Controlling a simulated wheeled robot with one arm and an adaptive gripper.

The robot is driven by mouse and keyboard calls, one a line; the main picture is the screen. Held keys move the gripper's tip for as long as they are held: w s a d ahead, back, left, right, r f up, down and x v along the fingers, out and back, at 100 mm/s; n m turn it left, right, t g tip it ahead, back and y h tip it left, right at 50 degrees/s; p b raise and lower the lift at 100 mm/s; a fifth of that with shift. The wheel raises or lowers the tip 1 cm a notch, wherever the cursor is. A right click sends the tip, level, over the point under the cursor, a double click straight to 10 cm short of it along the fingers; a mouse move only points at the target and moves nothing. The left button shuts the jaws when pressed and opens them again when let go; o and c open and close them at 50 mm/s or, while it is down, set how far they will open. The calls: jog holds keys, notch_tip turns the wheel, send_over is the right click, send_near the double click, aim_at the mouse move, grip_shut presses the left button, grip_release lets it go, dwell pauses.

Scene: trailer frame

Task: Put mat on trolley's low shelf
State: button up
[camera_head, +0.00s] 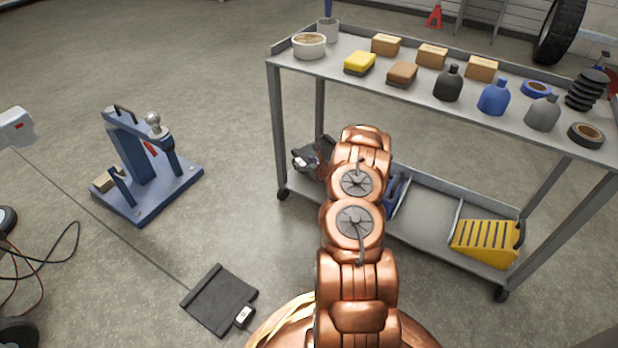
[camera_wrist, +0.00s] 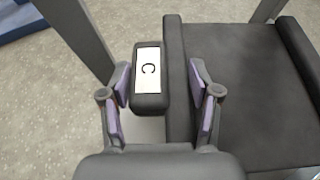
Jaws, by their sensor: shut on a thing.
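A dark flat mat (camera_wrist: 255,95) with raised edges fills the right of the wrist view. A dark tab marked "C" (camera_wrist: 148,78) sits against its left edge. My gripper (camera_wrist: 160,95) has its padded fingers on either side of the tab and that edge, shut on the mat.
A yellow ribbed block (camera_head: 487,242) is at the low shelf's right; a blue item (camera_head: 393,192) is beside my arm. Boxes and bottles crowd the top shelf. A similar black pad (camera_head: 217,299) lies on the floor with a cord. A blue hitch stand (camera_head: 148,172) is left.

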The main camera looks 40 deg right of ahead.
aim_at(306, 181)
notch_tip(306, 181, down, 7)
jog(key=b, duration=0.2)
jog(key=shift+r+b, duration=0.2)
jog(key=shift+b, duration=0.15)
jog(key=shift+r, duration=0.1)
jog(key=o, duration=1.6)
